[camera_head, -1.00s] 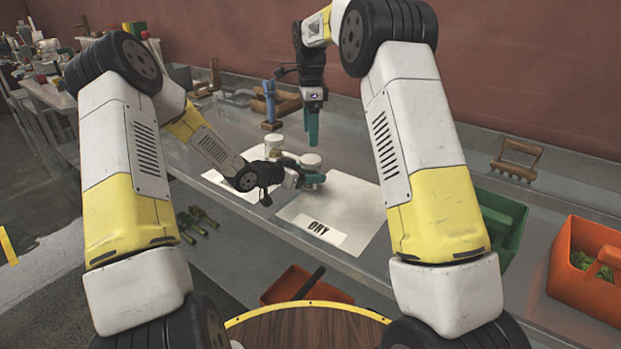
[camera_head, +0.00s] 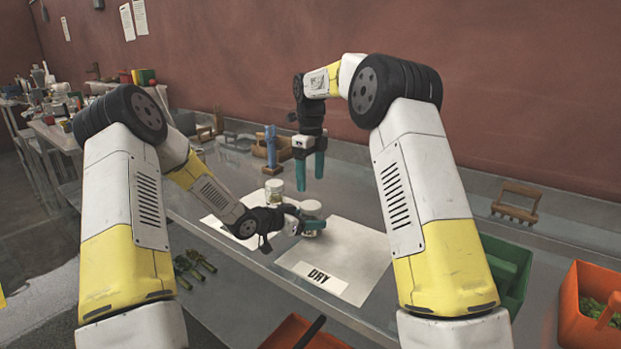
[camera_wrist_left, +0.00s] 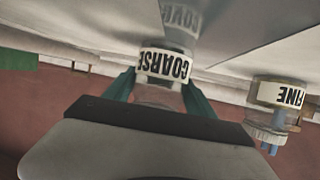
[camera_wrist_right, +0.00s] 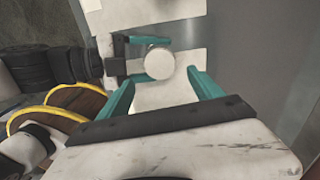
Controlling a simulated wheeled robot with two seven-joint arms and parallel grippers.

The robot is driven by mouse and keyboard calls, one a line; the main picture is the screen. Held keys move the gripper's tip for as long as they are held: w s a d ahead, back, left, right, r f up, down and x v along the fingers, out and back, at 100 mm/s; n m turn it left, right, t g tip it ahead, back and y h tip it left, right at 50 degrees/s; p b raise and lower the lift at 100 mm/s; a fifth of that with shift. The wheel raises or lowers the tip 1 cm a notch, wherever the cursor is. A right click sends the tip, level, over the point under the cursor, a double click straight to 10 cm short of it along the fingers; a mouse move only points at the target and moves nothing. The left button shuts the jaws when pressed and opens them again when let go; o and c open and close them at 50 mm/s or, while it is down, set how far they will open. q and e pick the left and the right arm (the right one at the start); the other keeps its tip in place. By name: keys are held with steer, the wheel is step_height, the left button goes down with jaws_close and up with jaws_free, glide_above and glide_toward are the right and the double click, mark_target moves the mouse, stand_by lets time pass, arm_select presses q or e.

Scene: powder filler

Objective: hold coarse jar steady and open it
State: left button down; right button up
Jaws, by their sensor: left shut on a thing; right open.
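The coarse jar (camera_head: 311,209) stands upright on the bench at the left edge of the DRY sheet, with its white lid on. Its COARSE label (camera_wrist_left: 166,65) appears upside down in the left wrist view. My left gripper (camera_head: 313,225) is shut on the jar's body, a teal finger on each side. My right gripper (camera_head: 310,172) is open and empty, pointing down above the jar. In the right wrist view the round white lid (camera_wrist_right: 159,63) lies just beyond the gap between my right fingers (camera_wrist_right: 160,88), apart from them.
The fine jar (camera_head: 274,190) stands close behind and left of the coarse jar; its FINE label (camera_wrist_left: 282,95) shows in the left wrist view. A blue-and-wood stand (camera_head: 271,150) is farther back. The DRY sheet (camera_head: 350,255) is bare to the right of the coarse jar.

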mark_target(311, 205)
steer(key=shift+f+m, duration=0.35)
steer(key=shift+m, duration=0.05)
step_height(311, 205, down, 7)
steer(key=shift+f, duration=0.15)
